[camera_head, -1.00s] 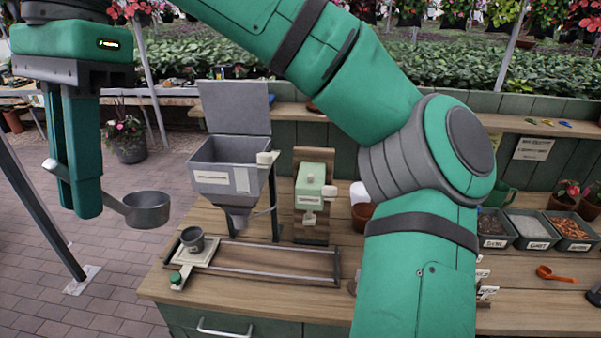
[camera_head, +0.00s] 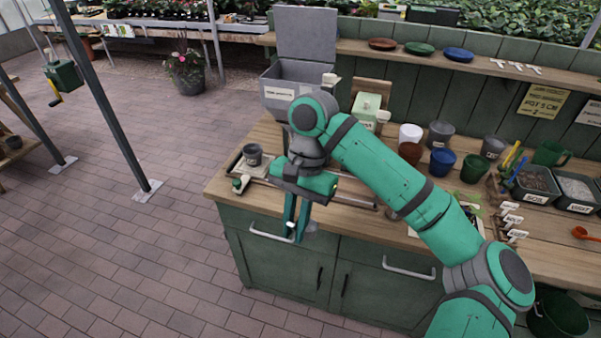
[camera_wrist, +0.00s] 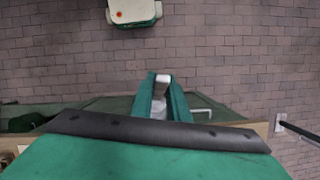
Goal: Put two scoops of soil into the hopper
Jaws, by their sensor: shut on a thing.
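The grey hopper (camera_head: 275,96), with its lid (camera_head: 306,36) standing open, is at the back left of the bench; my arm hides part of it. The soil (camera_head: 535,181) lies in a dark tray labelled SOIL (camera_head: 533,198) at the right of the bench. My gripper (camera_head: 296,230) points down in front of the bench's front edge, left of the soil tray. It is shut on a metal scoop (camera_head: 312,227), mostly hidden behind the fingers. In the wrist view a light handle end (camera_wrist: 162,79) shows between the fingers. The scoop's contents cannot be seen.
A small grey cup (camera_head: 252,154) sits on a slide plate left of my gripper. Several pots, including a blue pot (camera_head: 442,162), stand mid-bench. A grit tray (camera_head: 575,190) adjoins the soil tray, with an orange scoop (camera_head: 587,233) in front.

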